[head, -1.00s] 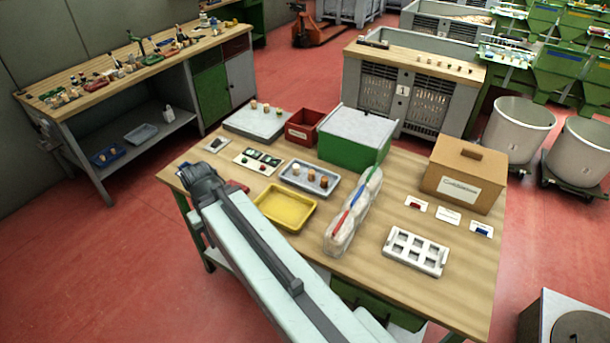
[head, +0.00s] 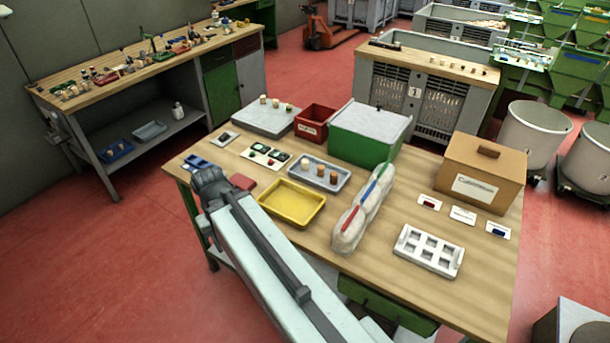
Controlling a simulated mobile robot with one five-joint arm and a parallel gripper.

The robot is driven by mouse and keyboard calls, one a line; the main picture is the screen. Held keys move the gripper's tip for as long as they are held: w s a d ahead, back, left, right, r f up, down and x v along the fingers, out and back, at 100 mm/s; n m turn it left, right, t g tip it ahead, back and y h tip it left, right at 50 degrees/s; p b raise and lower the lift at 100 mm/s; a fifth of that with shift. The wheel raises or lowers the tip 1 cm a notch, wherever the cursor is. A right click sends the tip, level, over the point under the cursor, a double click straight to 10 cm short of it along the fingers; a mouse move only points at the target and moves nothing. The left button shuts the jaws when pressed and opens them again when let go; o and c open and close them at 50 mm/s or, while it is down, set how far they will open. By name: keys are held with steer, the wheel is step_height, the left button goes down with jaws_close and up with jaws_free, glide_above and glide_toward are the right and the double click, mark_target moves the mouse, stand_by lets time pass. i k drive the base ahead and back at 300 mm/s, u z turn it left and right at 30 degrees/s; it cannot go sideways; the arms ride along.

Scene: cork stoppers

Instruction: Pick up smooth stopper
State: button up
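Several cork stoppers are in view, too small to tell which is smooth. A few stand in the grey-blue tray (head: 346,180) in the middle of the workbench: a pale stopper (head: 307,168), a brown stopper (head: 320,171) and another stopper (head: 333,178). More stand on the grey slab (head: 255,122) at the back left, such as a light stopper (head: 263,99). My arm reaches from the bottom edge to the bench's left end, where its dark end joint shows left of the yellow tray. My gripper itself is hidden, and so is anything it may hold.
The yellow tray (head: 291,203) lies beside my arm. A red bin (head: 315,121), green box (head: 368,135), clear bag of pale contents (head: 351,228), cardboard box (head: 480,172) and white holed rack (head: 428,251) crowd the bench.

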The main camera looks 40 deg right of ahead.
mark_target(304, 162)
steer(key=k, duration=0.65)
steer(key=u, duration=0.4)
steer(key=i, duration=1.85)
steer(key=u, duration=0.2)
